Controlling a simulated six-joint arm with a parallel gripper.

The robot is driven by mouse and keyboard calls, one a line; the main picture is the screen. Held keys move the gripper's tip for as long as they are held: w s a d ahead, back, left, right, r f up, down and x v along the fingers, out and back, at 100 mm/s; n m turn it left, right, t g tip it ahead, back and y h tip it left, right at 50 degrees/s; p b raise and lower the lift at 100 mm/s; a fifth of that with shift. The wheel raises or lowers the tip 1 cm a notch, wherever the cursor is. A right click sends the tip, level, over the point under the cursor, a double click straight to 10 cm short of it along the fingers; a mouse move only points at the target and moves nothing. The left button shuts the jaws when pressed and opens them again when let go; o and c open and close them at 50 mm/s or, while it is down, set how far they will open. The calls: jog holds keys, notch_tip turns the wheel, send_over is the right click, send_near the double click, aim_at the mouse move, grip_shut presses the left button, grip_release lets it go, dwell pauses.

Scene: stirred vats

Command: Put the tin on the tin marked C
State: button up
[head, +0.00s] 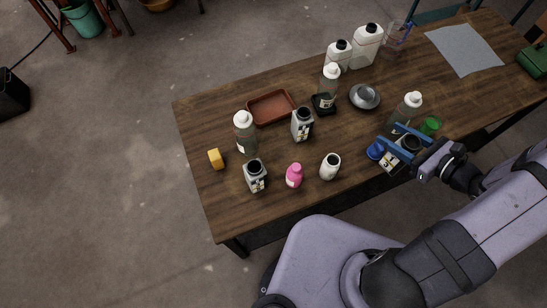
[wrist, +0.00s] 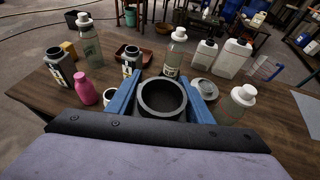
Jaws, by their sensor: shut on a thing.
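My gripper (head: 389,135) is at the right front of the table, its blue fingers shut on a grey tin (head: 389,161) with a wide black neck. In the wrist view the held tin (wrist: 162,113) shows its round open mouth between the fingers. Two similar grey tins with black necks and pale labels stand upright on the table: one near the front left (head: 255,178) and one in the middle (head: 302,126). Both also show in the wrist view, left (wrist: 60,72) and centre (wrist: 130,65). Their label letters are too small to read for certain.
A pink bottle (head: 294,176) and white jar (head: 330,167) stand between the front-left tin and my gripper. A brown tray (head: 262,118), grey dish (head: 364,101), clear bottle (head: 240,146), yellow block (head: 216,159) and green cup (head: 430,126) also occupy the table. The left front corner is clear.

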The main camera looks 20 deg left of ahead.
jog(key=s+a+n+g+b, duration=0.3)
jog(key=s+a+g, duration=0.1)
jog(key=a, duration=0.6)
jog(key=s+a+n+g+y+b, duration=0.1)
jog(key=s+a+n+g+b, duration=0.2)
jog(key=a, duration=0.7)
jog(key=s+a+n+g+b, duration=0.2)
jog(key=s+a+n+g, duration=0.2)
jog(key=a, duration=0.5)
jog(key=s+a+r+n+g+h+b, duration=0.25)
jog(key=s+a+r+n+g, duration=0.2)
jog(key=s+a, duration=0.4)
notch_tip(320, 180, up, 6)
jog(key=s+g, duration=0.1)
jog(key=shift+s+n, duration=0.35)
jog(key=shift+n, duration=0.1)
jog(key=shift+f+h, duration=0.1)
jog(key=shift+h, duration=0.15)
notch_tip(320, 180, down, 10)
jog(key=p, duration=0.1)
jog(key=shift+p, duration=0.4)
